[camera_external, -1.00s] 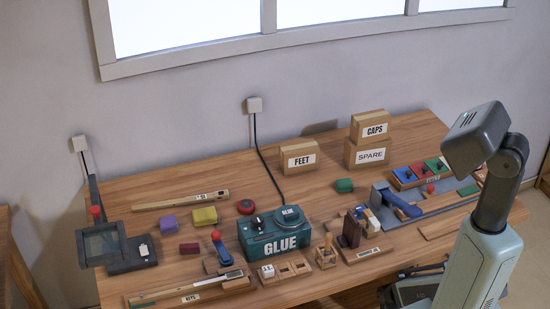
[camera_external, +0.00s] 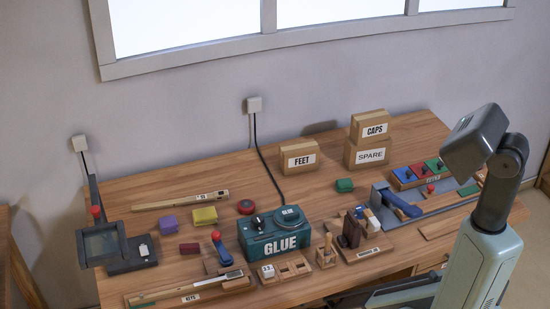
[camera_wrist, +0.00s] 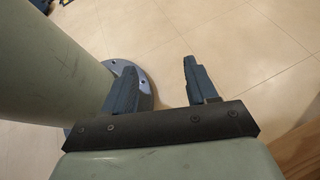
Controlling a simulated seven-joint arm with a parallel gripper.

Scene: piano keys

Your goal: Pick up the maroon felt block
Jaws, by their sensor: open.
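The maroon felt block (camera_external: 189,248) is a small dark red block lying on the wooden table (camera_external: 160,218), left of the teal glue machine. It sits just in front of the purple block (camera_external: 168,223) and the yellow-green block (camera_external: 204,215), apart from both. My gripper (camera_wrist: 158,72) is open and empty in the wrist view, with floor and my own base behind its fingers. The block is not in the wrist view. In the external view my arm stands at the right, far from the block, and my fingers cannot be made out.
The glue machine (camera_external: 273,240) stands mid-table with a cable to the wall. A blue-handled tool with a red knob (camera_external: 216,236) is close right of the block. A long key tray (camera_external: 190,290) lies in front. A dark screen device (camera_external: 103,244) stands at left.

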